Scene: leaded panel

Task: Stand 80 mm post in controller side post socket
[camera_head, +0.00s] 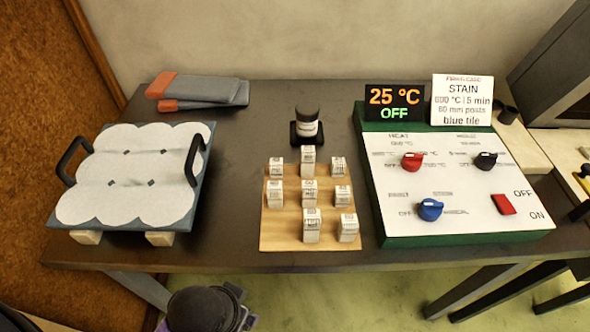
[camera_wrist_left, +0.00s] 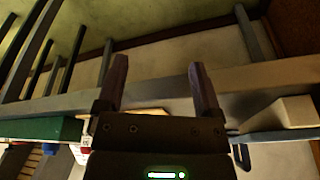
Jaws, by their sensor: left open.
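Several white labelled posts of differing heights stand on a wooden board (camera_head: 285,243) in mid-table; among them are a tall rear post (camera_head: 308,162) and a tall front post (camera_head: 312,226). Their labels are too small to tell which is 80 mm. The controller (camera_head: 460,190) is a green-edged white panel to their right. A blue-edged plate (camera_head: 131,221) with white round patches and a few small dark square marks lies at the left; I cannot tell which mark is the post socket. My left gripper (camera_wrist_left: 158,72) is open and empty in the left wrist view, below table height.
Two black handles (camera_head: 73,160) (camera_head: 194,159) rise from the plate, which rests on pale blocks (camera_head: 160,239). Gloves (camera_head: 196,91) lie at the back left and a dark-capped jar (camera_head: 307,122) behind the posts. Bare tabletop (camera_head: 232,185) separates plate and posts.

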